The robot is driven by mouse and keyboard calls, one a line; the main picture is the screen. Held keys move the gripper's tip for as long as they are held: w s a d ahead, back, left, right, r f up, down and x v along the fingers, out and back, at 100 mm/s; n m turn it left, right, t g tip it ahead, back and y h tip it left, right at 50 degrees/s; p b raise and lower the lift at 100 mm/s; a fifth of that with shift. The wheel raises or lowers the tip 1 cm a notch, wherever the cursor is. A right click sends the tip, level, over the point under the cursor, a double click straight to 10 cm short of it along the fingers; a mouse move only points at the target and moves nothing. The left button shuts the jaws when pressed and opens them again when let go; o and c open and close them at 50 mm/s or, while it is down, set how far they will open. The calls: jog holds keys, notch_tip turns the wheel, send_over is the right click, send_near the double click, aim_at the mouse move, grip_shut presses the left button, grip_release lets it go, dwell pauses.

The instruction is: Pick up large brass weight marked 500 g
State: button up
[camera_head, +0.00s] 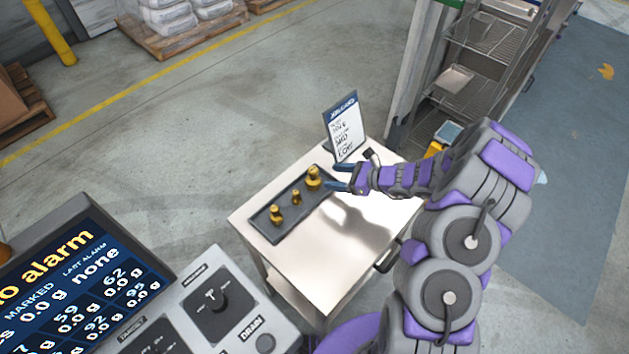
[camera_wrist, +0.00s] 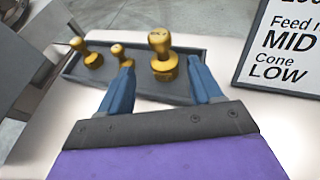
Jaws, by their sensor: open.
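Three brass weights stand upright in a dark tray (camera_head: 265,226) on a metal table. The largest weight (camera_head: 313,178) is at the tray's far right end, a small weight (camera_head: 296,197) is in the middle, and a medium one (camera_head: 276,214) is at the near left end. In the wrist view the largest weight (camera_wrist: 162,62) stands ahead of my gripper (camera_wrist: 163,82), between the lines of its two blue fingers. My gripper (camera_head: 338,177) is open and empty, just right of the largest weight. The marking on the weight's knob is too small to read surely.
A sign board (camera_head: 345,127) stands upright at the table's back, close to my gripper. The metal tabletop (camera_head: 325,240) is bare in front of the tray. A control panel with a screen (camera_head: 75,290) is at lower left. A wire rack (camera_head: 480,50) stands behind right.

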aim_at(313, 173)
jog(key=x, duration=0.4)
jog(key=shift+s+r, duration=0.1)
jog(key=shift+s, duration=0.05)
jog(key=x, duration=0.2)
jog(key=b+x, duration=0.1)
jog(key=x, duration=0.1)
jog(key=shift+w+d+b, duration=0.1)
jog(key=shift+w+b, duration=0.15)
jog(key=shift+b, duration=0.05)
jog(key=shift+w+a, duration=0.15)
jog(key=shift+a, duration=0.25)
grip_shut()
